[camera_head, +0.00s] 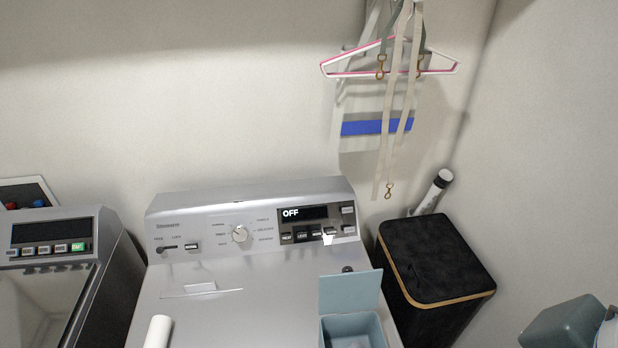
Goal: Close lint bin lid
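The lint bin (352,332) is a small blue-grey open box at the bottom edge, on the front right of the washer top. Its flat lid (350,291) stands raised at the back of the box, so the bin is open. Something pale shows inside, too little to make out. The bin's lower part is cut off by the picture edge. I make out neither of my grippers in this view, and nothing is seen touching the lid.
The silver washer (250,275) has its control panel (318,226) behind the bin, showing OFF. A black hamper (430,262) stands to the right. A white cylinder (157,332) is at lower left. A grey-teal block (560,322) at lower right is unclear. Hangers (390,68) hang above.

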